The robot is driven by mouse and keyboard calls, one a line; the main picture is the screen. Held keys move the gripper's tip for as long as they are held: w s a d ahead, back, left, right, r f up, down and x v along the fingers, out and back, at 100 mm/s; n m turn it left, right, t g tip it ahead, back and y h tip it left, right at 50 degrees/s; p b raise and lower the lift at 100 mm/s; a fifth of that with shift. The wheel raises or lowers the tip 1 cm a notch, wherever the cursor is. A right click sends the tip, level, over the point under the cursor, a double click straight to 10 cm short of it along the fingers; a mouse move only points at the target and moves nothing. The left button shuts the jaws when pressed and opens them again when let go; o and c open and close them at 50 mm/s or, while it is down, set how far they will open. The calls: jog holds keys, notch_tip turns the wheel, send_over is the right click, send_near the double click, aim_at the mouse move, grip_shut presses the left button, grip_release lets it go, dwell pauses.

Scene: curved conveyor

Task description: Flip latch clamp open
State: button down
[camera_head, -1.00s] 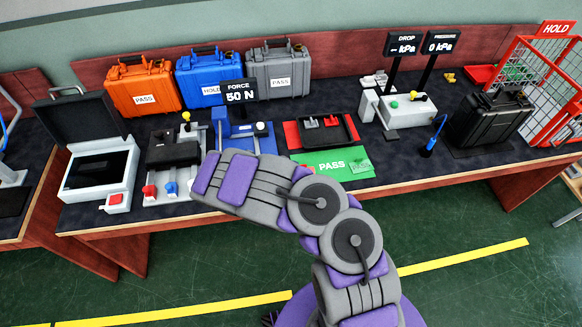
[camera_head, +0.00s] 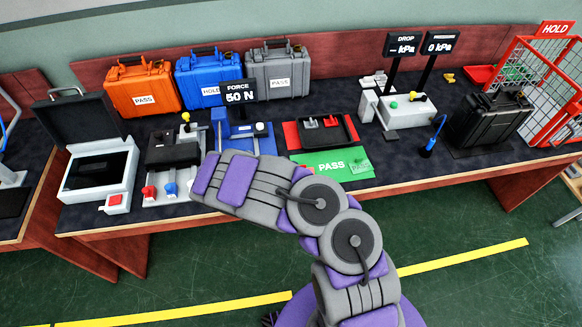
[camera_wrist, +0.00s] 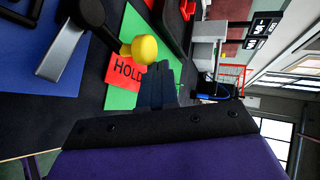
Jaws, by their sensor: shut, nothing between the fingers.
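The latch clamp shows in the wrist view as a black arm (camera_wrist: 86,14) with a grey metal lever (camera_wrist: 62,48) and a round yellow knob (camera_wrist: 145,49). It stands over a blue base plate (camera_wrist: 30,75). My gripper (camera_wrist: 154,68) is shut and empty, its dark fingers close beside the knob; I cannot tell whether they touch it. In the head view the blue fixture (camera_head: 221,119) is on the bench just beyond my forearm. My gripper is hidden there behind my arm.
A red HOLD card (camera_wrist: 125,69) lies on a green mat (camera_wrist: 112,95) close to my fingers. A black fixture block (camera_head: 172,153) stands left of the blue one, and a black tray (camera_head: 322,132) right. Orange (camera_head: 142,90), blue (camera_head: 208,80) and grey (camera_head: 278,72) cases line the back.

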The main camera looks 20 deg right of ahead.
jog(key=s+a+r+p, duration=0.1)
jog(key=s+r+p, duration=0.1)
jog(key=s, duration=0.4)
jog(key=s+a+r+p, duration=0.2)
jog(key=s, duration=0.4)
jog(key=shift+s+r+p, duration=0.3)
dwell(0.4)
